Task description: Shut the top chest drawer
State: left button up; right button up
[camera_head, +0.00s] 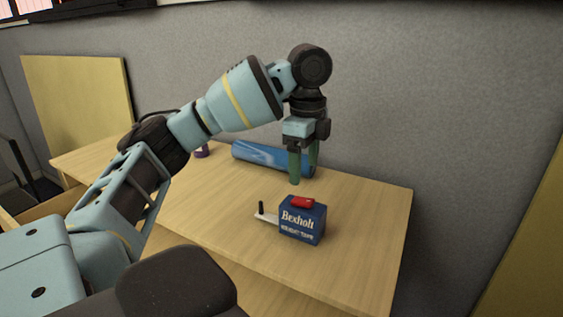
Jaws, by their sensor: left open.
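The wooden chest (365,215) has a pale top that runs from the left to the right of centre. At the left, a pale wooden edge with a hollow behind it (42,208) sticks out at the front and looks like an open drawer; my left arm hides most of it. My left gripper (303,178) points down above the chest top, open and empty, with greenish fingers. It is well to the right of that drawer edge and not touching it. My right gripper is not in view.
A blue box-shaped tape (302,223) with a red top and a crank at its left stands in front of my left gripper. A blue roll (270,157) lies behind the gripper. A small purple object (202,151) is farther left. A grey wall stands behind.

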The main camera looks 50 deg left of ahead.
aim_at(259, 294)
jog(key=k+l, duration=0.25)
jog(key=k, duration=0.25)
jog(key=k+l, duration=0.2)
jog(key=k, duration=0.25)
jog(key=k+l, duration=0.25)
jog(key=k, duration=0.25)
